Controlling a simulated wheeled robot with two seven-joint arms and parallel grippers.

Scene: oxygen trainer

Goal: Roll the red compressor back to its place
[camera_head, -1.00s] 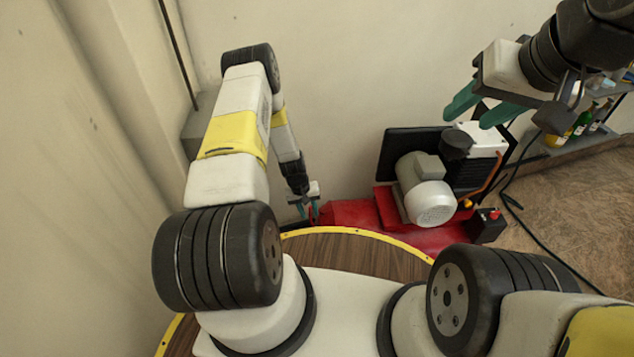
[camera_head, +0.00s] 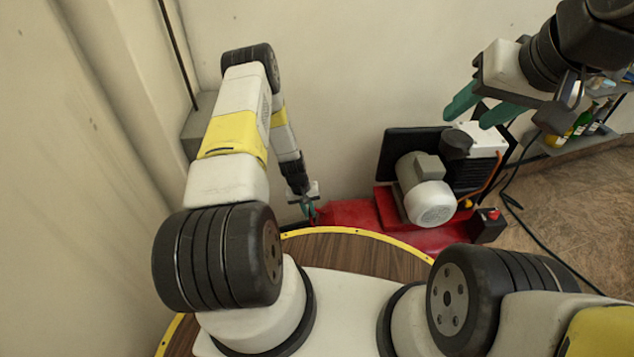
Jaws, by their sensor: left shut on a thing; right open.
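The red compressor (camera_head: 350,213) stands low by the back wall, just beyond the yellow-edged round wooden surface. It has a red tank, a grey-white motor (camera_head: 431,202) and a black and white pump on top. My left gripper (camera_head: 309,212) is at the left end of the red tank, shut on a part there; the fingers partly hide which part. My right gripper (camera_head: 482,106) is raised above and to the right of the compressor. Its green fingers are open and empty. The lower part of the tank is hidden behind the wooden surface and my arm.
A dark cable (camera_head: 537,236) runs over the brown floor (camera_head: 560,200) on the right. A shelf (camera_head: 580,142) with several bottles stands at the far right. The wall (camera_head: 330,90) is close behind the compressor. A grey box (camera_head: 200,125) is at the wall on the left.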

